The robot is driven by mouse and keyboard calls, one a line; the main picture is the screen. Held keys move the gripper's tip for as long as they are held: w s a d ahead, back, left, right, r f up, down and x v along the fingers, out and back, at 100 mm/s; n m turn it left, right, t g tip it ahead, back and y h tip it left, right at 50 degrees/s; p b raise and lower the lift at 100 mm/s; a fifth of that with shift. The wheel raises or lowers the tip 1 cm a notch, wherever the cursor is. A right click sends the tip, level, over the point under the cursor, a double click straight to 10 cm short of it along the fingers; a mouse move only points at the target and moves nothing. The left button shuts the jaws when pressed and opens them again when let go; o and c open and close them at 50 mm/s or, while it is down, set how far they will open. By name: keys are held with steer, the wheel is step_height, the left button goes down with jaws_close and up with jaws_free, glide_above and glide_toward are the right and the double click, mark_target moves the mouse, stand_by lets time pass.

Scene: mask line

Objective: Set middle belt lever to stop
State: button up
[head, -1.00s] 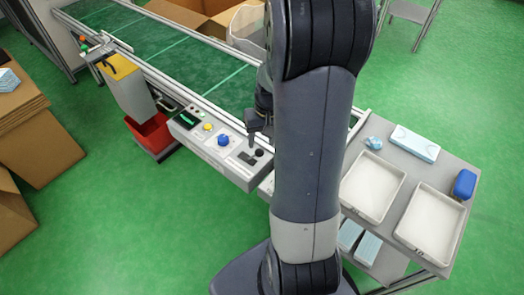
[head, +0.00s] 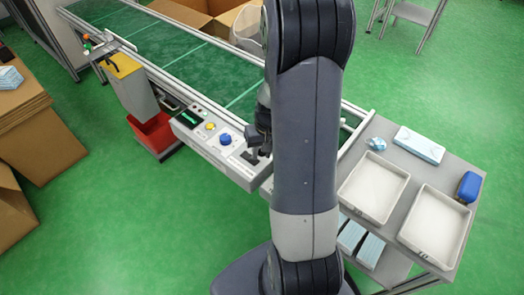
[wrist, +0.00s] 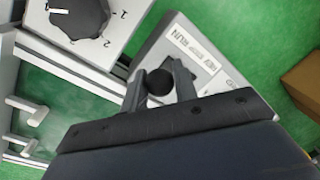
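The belt lever shows in the wrist view as a round black knob (wrist: 160,82) above the grey control panel (wrist: 158,45). My gripper (wrist: 157,72) has one finger on each side of the knob. Whether the fingers press on it or leave a small gap, I cannot tell. In the head view, my gripper (head: 257,142) is at the right end of the control panel (head: 205,150). My arm and gripper partly hide the lever there.
A blue dial (head: 225,140), yellow button (head: 210,126) and dark display (head: 188,118) sit left of the gripper. The green conveyor belt (head: 180,55) runs behind. A side table with white trays (head: 372,188) stands at right. Cardboard boxes (head: 35,125) are at left.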

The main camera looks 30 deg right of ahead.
jaws_close()
steer(key=shift+r, duration=0.1)
steer(key=shift+w+a+r+g+p, duration=0.1)
steer(key=shift+w+r+g+p, duration=0.25)
steer(key=shift+p, duration=0.55)
steer(key=shift+w+a+r+g+h+p, duration=0.2)
steer(key=shift+w+r+g+h+p, duration=0.25)
steer(key=shift+p, duration=0.65)
steer(key=w+g+p, duration=0.2)
steer(key=g, duration=0.1)
steer(key=shift+w+a+f+h, duration=0.1)
steer(key=shift+w+a+h, duration=0.1)
steer(key=shift+a+h, duration=0.2)
steer(key=shift+w+a, duration=0.2)
steer(key=shift+w, duration=0.4)
steer(key=shift+o, duration=2.3)
jaws_free()
